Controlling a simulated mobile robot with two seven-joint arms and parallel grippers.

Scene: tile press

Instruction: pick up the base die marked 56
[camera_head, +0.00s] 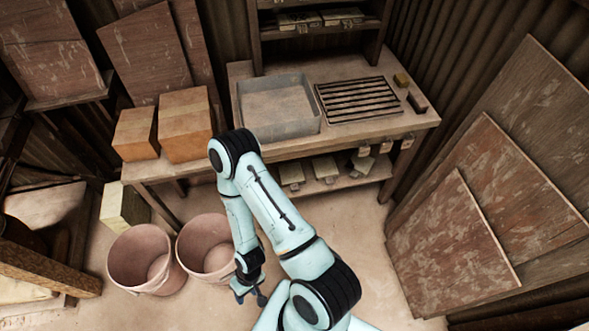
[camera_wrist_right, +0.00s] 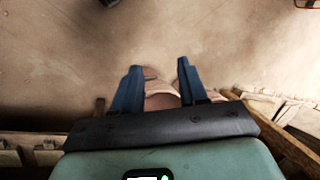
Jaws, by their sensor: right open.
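Several pale, block-like pieces that look like dies sit on the shelf under the bench, among them a left one (camera_head: 291,173) and a middle one (camera_head: 326,169) in the head view. More such blocks (camera_head: 300,20) lie on the rack shelf above the bench. No number is readable, so I cannot tell which is marked 56. My right gripper (camera_head: 251,296) is open and empty, low over the floor beside the right bucket, well in front of and left of the under-bench blocks. Its two fingers (camera_wrist_right: 158,75) show apart in the right wrist view. My left gripper is out of view.
The bench (camera_head: 340,140) holds a grey tray (camera_head: 283,137), a slatted rack (camera_head: 358,98) and orange-brown blocks (camera_head: 186,125). Two pink buckets (camera_head: 146,258) stand on the floor at left. Boards (camera_head: 450,255) lean at right. Floor right of my arm is clear.

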